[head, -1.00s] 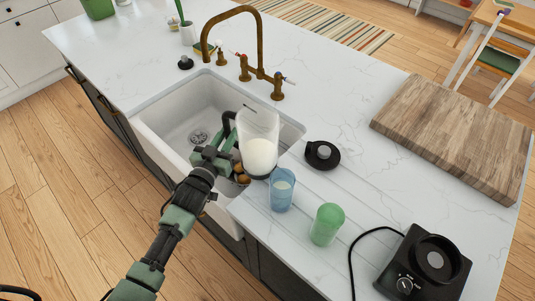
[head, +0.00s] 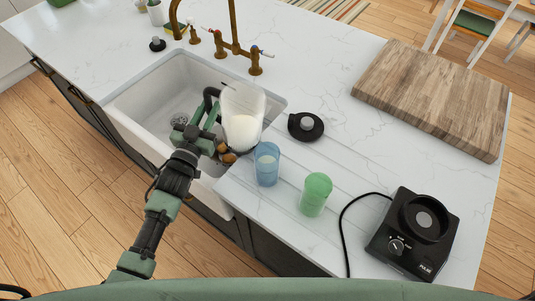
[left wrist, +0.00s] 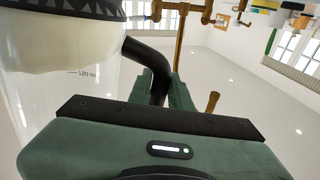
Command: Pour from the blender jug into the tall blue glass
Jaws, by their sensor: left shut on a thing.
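The clear blender jug (head: 243,122), with white liquid in its lower part, is held over the right end of the sink, just behind and left of the tall blue glass (head: 267,165). It leans only slightly. My left gripper (head: 209,122) is shut on its black handle. In the left wrist view the jug (left wrist: 60,85) fills the upper left, with its dark base at the top, and the handle (left wrist: 150,62) runs to the gripper. The glass stands upright on the counter; I cannot tell what is inside it. My right gripper is out of view.
A green glass (head: 315,194) stands right of the blue one. A black lid (head: 306,126) lies behind them. The blender base (head: 414,236) with its cord is at the right, a wooden board (head: 436,98) behind. The brass faucet (head: 235,35) rises behind the sink (head: 150,105).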

